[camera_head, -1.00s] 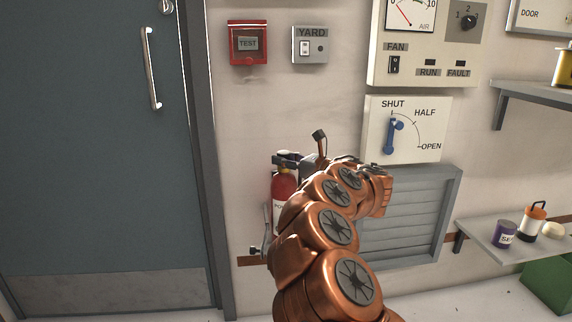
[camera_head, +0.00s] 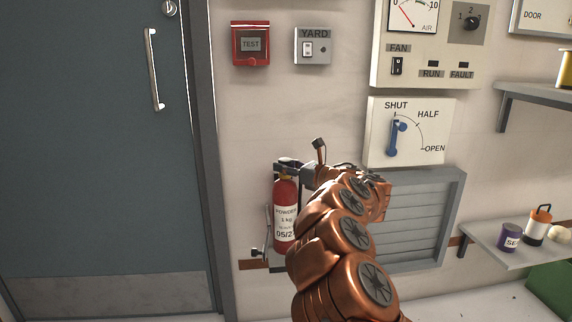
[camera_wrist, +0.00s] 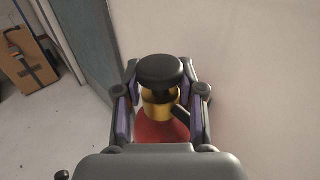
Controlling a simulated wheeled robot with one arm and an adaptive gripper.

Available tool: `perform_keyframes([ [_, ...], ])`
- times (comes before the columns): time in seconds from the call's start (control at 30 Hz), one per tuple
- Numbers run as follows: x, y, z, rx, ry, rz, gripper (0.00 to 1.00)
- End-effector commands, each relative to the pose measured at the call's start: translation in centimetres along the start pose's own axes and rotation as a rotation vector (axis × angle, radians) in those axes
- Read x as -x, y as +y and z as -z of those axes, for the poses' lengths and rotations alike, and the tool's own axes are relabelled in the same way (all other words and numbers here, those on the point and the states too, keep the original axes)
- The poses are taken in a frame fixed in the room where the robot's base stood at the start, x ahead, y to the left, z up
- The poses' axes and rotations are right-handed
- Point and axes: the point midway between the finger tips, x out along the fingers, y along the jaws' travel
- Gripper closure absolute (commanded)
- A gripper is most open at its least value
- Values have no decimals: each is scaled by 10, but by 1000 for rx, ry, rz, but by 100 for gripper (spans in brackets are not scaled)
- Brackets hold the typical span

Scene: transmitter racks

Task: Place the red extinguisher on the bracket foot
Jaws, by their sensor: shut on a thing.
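The red extinguisher (camera_head: 286,215) stands upright against the wall in the head view, its white label facing out, its right side partly hidden by my arm. In the wrist view its black top (camera_wrist: 160,70), brass neck (camera_wrist: 158,103) and red shoulder (camera_wrist: 162,132) show between my fingers. My gripper (camera_wrist: 160,108) is shut on the extinguisher at its neck; in the head view it is at the extinguisher's top. The bracket foot is not clearly visible; a small dark fitting (camera_head: 256,252) shows on the wall at the extinguisher's lower left.
A grey louvred vent (camera_head: 425,215) is to the right, behind my arm. A blue door (camera_head: 100,150) is at the left. A shelf (camera_head: 490,243) with a purple tin (camera_head: 510,237) and a lantern (camera_head: 537,225) is at the right. A red TEST box (camera_head: 250,43) is above.

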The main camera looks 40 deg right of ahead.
Motion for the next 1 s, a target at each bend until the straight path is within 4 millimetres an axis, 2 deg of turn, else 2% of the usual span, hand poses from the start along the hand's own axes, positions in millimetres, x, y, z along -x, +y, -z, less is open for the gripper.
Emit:
perform_keyframes([
  [0.27, 0, -1, 33, 3, -8, 2, 100],
  [0.83, -3, -3, 38, 4, -9, 0, 100],
  [0.87, -3, -2, 40, 2, -2, -2, 59],
  [1.0, -3, -2, 40, 2, -2, -1, 45],
])
